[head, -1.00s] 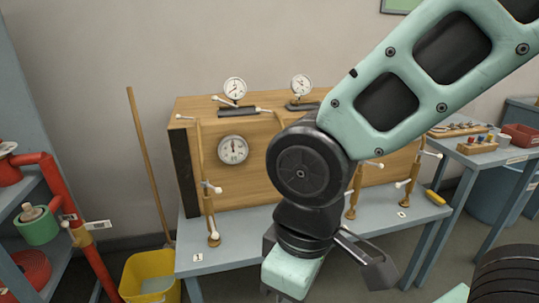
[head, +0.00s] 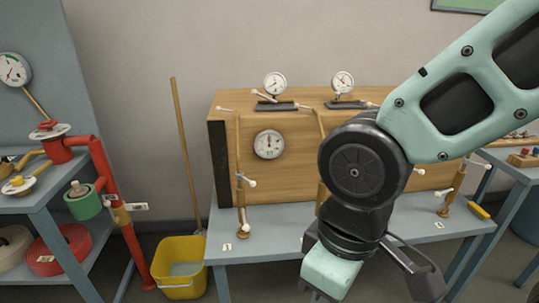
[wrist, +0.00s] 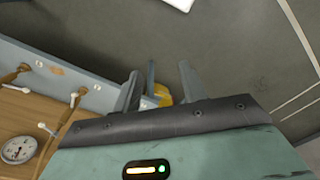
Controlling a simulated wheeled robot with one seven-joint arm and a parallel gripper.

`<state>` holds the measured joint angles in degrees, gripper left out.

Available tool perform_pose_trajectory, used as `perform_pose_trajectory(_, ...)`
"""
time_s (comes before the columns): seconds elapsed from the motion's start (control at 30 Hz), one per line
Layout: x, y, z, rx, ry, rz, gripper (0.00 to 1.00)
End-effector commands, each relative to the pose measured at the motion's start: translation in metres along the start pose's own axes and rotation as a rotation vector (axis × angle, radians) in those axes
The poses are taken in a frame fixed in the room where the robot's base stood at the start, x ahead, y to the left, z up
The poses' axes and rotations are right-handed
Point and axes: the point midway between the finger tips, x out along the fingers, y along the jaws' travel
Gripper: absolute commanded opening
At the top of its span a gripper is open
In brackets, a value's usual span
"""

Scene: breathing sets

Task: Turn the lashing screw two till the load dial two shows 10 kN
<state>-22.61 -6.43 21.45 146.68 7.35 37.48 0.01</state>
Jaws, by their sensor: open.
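A wooden panel (head: 290,180) stands on a grey bench with upright brass lashing screws that have white-tipped handles. The left screw (head: 241,205) stands behind a card that seems to read 1. Another screw (head: 455,190) stands at the right. A rod (head: 319,125) between them runs down behind my arm, so its screw is mostly hidden. A round dial (head: 269,144) is on the panel's face; two dials (head: 275,83) (head: 343,82) stand on top. Their readings, and which is load dial two, are unclear. My gripper (wrist: 160,80) is open and empty, apart from the screws.
A yellow bucket (head: 180,270) and a leaning wooden pole (head: 186,150) are left of the bench. A shelf with red pipework (head: 105,170) stands further left. A second table (head: 515,165) is at the right. A yellow object (head: 479,211) lies at the bench's right end.

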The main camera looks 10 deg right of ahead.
Motion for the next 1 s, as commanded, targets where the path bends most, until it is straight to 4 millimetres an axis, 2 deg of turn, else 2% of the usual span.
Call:
perform_pose_trajectory(0.27,0.006,0.000,-0.004,0.020,0.008,-0.010,0.42)
perform_pose_trajectory(0.37,0.025,0.000,-0.020,0.096,0.048,-0.041,0.42)
perform_pose_trajectory(0.47,0.057,0.004,-0.048,0.239,0.119,-0.082,0.42)
perform_pose_trajectory(0.57,0.096,0.018,-0.077,0.427,0.209,-0.104,0.42)
perform_pose_trajectory(0.7,0.149,0.051,-0.106,0.688,0.344,-0.078,0.42)
perform_pose_trajectory(0.8,0.186,0.083,-0.116,0.856,0.451,-0.022,0.42)
perform_pose_trajectory(0.9,0.218,0.120,-0.116,0.996,0.571,0.062,0.42)
perform_pose_trajectory(1.0,0.244,0.159,-0.108,1.098,0.706,0.165,0.42)
